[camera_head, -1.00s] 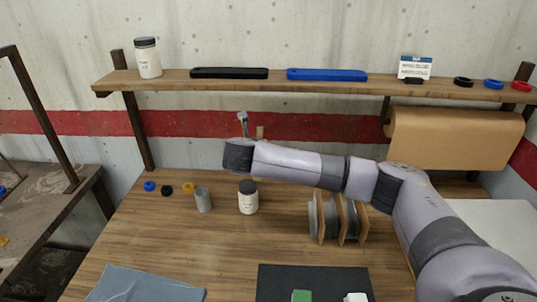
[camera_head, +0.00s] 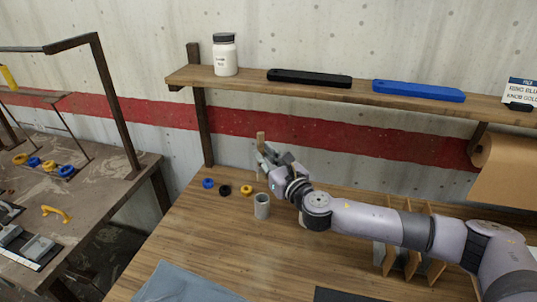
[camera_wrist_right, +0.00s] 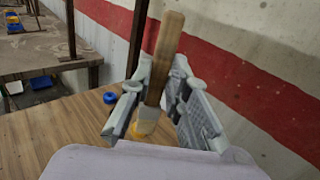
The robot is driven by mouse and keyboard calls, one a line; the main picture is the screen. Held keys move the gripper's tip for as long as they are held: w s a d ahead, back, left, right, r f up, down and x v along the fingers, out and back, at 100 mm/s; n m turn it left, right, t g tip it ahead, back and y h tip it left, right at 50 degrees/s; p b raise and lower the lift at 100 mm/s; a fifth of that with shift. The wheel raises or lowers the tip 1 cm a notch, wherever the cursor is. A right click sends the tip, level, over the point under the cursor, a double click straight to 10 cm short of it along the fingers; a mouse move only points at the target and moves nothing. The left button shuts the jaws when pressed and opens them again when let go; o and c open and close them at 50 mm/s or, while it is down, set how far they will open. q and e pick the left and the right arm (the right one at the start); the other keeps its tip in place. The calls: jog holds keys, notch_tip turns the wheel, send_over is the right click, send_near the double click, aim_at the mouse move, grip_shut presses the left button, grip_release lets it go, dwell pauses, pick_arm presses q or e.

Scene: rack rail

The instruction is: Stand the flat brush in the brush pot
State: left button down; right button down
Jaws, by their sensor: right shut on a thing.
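The flat brush has a wooden handle, which shows upright in the head view (camera_head: 261,140) and slightly tilted in the right wrist view (camera_wrist_right: 165,60). My right gripper (camera_head: 267,160) is shut on it, with the fingers around the lower handle in the right wrist view (camera_wrist_right: 155,92). A pale lower end shows below the fingers there. The brush pot, a small grey cylinder (camera_head: 262,206), stands upright on the wooden bench. The gripper and brush are above and behind the pot in the picture, apart from it. My left gripper is not in view.
Blue (camera_head: 208,183), black (camera_head: 225,190) and yellow (camera_head: 246,190) rings lie left of the pot. Wooden dividers (camera_head: 412,256) stand right, partly behind my arm. A shelf (camera_head: 340,91) runs above. A blue-grey cloth (camera_head: 185,284) lies at the front; the bench around the pot's front is clear.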

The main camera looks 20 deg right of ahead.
jog(key=shift+f+b, duration=2.9)
jog(key=shift+f, duration=0.2)
jog(key=shift+f+b, duration=1.85)
jog(key=shift+f, duration=0.9)
jog(key=c, duration=1.5)
grip_release()
jog(key=shift+o, duration=0.2)
send_near(262, 170)
jog(key=s+f, duration=0.4)
jog(key=f, duration=0.2)
jog(key=shift+w+d+r, duration=0.1)
jog(key=shift+d, duration=0.35)
